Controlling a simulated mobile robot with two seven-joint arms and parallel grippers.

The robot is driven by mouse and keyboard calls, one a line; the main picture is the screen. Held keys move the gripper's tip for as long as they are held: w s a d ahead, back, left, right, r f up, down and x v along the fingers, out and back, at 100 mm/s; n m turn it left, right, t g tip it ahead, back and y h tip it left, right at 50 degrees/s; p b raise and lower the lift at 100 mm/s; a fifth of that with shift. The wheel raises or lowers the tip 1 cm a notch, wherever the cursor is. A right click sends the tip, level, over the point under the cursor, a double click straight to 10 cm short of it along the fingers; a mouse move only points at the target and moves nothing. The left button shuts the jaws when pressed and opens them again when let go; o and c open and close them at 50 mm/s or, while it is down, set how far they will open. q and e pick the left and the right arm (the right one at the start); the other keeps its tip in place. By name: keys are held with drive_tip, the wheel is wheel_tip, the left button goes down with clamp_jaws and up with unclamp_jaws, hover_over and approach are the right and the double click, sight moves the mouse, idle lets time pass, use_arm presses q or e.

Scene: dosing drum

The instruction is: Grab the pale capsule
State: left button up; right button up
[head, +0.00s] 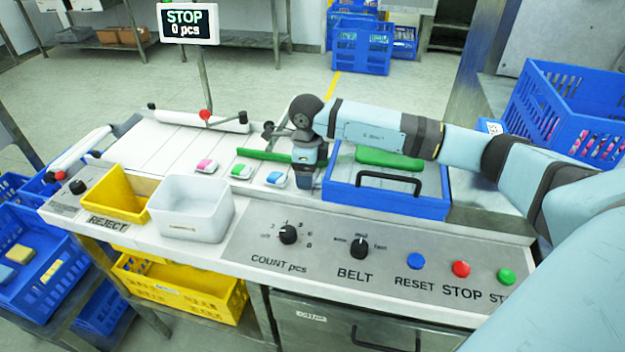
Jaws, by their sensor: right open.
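Three small pieces with white rims lie in a row on the white belt (150,150): one with a pink top (207,166), one with a green top (241,171) and one with a blue top (275,179). I cannot tell which of them, if any, is the pale capsule. My right gripper (304,183) points down just right of the blue-topped piece, beside the blue housing. It is open, and nothing shows between its fingers, which are small and partly hidden. My left gripper is not in view.
A blue housing with a black handle (388,180) stands right of the gripper. A white bin (190,215) and a yellow reject bin (118,192) stand in front of the belt. A control panel with knobs (375,250) is nearest me. A sign (187,23) reads STOP, 0 pcs.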

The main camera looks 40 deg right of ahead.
drive_tip(key=shift+f, duration=0.75)
drive_tip(key=shift+c, duration=0.5)
drive_tip(key=c, duration=0.9)
drive_tip(key=shift+r, duration=0.1)
